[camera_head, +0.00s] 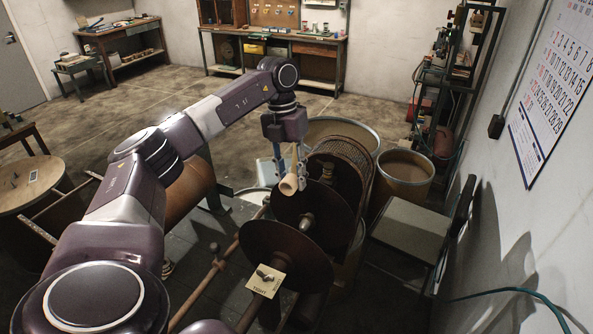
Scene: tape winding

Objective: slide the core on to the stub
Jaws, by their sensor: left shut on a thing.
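My left gripper (290,172) comes in from the upper left, fingers pointing down, shut on a tan tubular core (288,185). The core is tilted, with its near open end facing down toward the camera. It hangs in front of the dark round discs of a winding machine (300,203). A short pale stub (307,221) sticks out between the discs, below and right of the core and apart from it in the picture. Another small fitting (327,171) shows on the disc farther back; I cannot tell which one the task means. My right gripper is not in view.
Large tan drums (405,177) stand behind right. A grey-topped stand (408,230) is beside the machine. A shelf rack (440,95) and wall close the right side. Open floor (125,115) lies behind left.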

